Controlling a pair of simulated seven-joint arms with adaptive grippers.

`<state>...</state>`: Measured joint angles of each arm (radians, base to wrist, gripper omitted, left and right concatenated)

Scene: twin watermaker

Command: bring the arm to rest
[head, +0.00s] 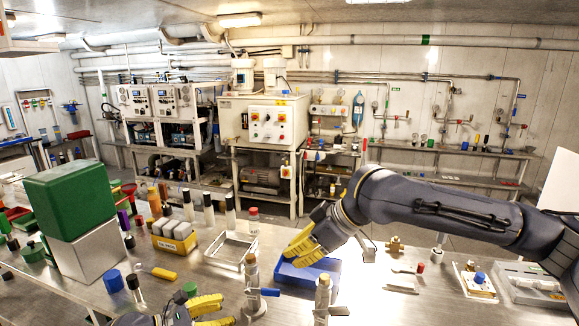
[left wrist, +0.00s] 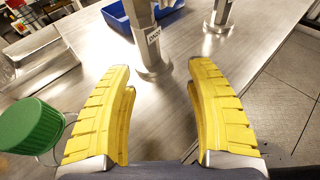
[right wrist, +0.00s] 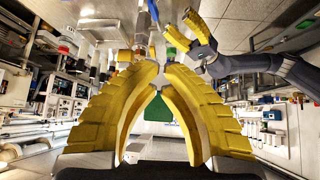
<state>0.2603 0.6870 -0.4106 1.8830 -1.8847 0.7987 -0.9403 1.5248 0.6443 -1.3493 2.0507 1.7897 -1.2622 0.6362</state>
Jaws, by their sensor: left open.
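My right gripper (head: 300,246) has yellow fingers and hangs above the blue tray (head: 320,275) in the head view, its arm coming in from the right. In the right wrist view its fingertips (right wrist: 161,69) come together, with nothing seen held between them. My left gripper (head: 222,308) is low at the front edge of the head view. In the left wrist view its fingers (left wrist: 160,75) stand wide apart and empty, above the steel bench. A metal stand with a labelled post (left wrist: 150,50) is beyond the fingertips, apart from them.
Two upright posts (head: 252,272) (head: 323,293) stand near the front middle. A green cap (left wrist: 30,125) is beside my left gripper. Bottles and a frame (head: 230,250) stand behind; small fittings lie at right.

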